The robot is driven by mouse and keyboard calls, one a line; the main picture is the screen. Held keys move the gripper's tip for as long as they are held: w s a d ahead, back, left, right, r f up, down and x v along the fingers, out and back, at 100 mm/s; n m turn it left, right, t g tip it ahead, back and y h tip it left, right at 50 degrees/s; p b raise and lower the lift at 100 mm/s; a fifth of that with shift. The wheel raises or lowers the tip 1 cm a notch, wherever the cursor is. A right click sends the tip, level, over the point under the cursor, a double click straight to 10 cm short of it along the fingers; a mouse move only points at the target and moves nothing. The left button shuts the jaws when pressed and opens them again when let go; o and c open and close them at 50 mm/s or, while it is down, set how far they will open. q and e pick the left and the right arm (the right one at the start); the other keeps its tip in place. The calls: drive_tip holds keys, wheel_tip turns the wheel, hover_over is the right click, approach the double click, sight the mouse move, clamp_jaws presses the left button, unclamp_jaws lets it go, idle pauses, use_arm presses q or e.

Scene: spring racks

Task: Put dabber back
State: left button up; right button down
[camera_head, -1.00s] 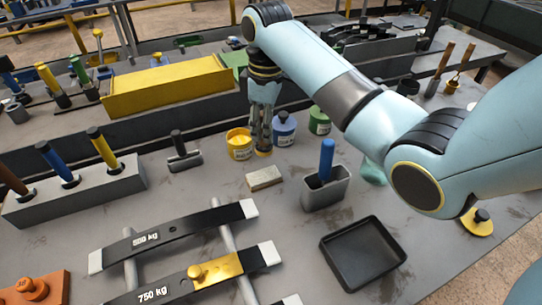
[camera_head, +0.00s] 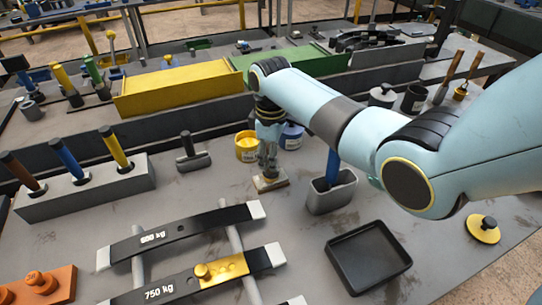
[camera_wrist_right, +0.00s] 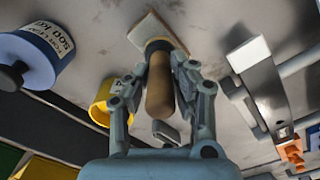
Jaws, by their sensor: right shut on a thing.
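The dabber's lower end is over a small beige block (camera_head: 270,183), which also shows in the right wrist view (camera_wrist_right: 146,27). I cannot tell whether the end touches it. An open yellow paint pot (camera_head: 247,149) stands behind and left of the gripper. A blue pot (camera_head: 291,137) is partly hidden by my arm. My left gripper is not in view.
A grey holder (camera_head: 330,197) with a blue-handled tool stands right of the gripper. A black tray (camera_head: 368,256) lies in front of it. A grey block (camera_head: 85,190) holds several handled tools at left.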

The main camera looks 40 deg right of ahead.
drive_tip(key=shift+f, duration=0.1)
drive_tip(key=c, duration=1.1)
unclamp_jaws()
wheel_tip(320, 180, up, 12)
drive_tip(key=shift+r, duration=0.15)
drive_tip(key=shift+s, duration=0.1)
